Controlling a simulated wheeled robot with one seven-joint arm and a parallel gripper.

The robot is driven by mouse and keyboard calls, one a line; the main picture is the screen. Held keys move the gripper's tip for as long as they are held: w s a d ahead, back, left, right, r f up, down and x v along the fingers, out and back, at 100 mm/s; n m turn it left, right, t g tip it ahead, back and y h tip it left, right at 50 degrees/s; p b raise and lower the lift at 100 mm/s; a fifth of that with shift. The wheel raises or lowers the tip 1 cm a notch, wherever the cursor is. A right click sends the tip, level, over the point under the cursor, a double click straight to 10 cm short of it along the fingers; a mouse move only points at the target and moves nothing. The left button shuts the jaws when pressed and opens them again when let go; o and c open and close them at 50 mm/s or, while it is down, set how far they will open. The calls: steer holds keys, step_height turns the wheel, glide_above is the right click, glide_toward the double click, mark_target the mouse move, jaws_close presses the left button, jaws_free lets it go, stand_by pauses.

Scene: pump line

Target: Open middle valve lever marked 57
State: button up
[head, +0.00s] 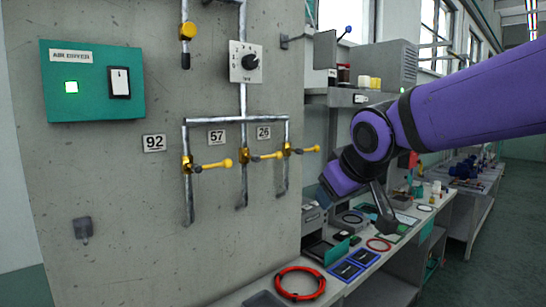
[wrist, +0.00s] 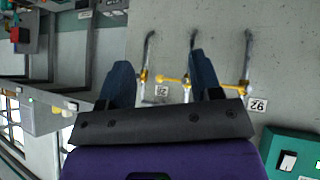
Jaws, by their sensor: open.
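The middle valve has a yellow lever (head: 266,156) sticking out to the right, crosswise to its vertical pipe, below the 57 plate (head: 217,137). In the upside-down wrist view the middle lever (wrist: 170,79) shows between my fingers, farther off. My gripper (wrist: 160,72) is open and empty, its two dark blue fingers spread. It points toward the wall, apart from the lever. In the head view my gripper is to the right of the valves, its fingers mostly hidden by my wrist. The 57 plate is hidden in the wrist view.
Similar yellow levers flank it: the 92 valve's lever (head: 214,165) at left and the 26 valve's lever (head: 306,150) at right, both crosswise. A green switch box (head: 92,80) and a dial (head: 246,62) are above. A cluttered bench (head: 235,298) stands below right.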

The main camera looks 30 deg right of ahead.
steer(key=w+d+r+n+t, duration=0.2)
steer(key=w+d+n+t, duration=0.1)
steer(key=w, duration=0.5)
steer(key=w+d+r+n+t, duration=0.2)
steer(key=w+d+t, duration=0.1)
steer(key=w, duration=0.5)
steer(key=n+t+y, duration=0.2)
steer(key=n+y, duration=0.8)
glide_toward(269, 157)
steer(key=w+d, duration=0.3)
steer(key=x, duration=1)
steer(key=shift+f, duration=0.15)
steer(key=shift+w, duration=0.1)
steer(key=shift+c, duration=0.2)
jaws_close()
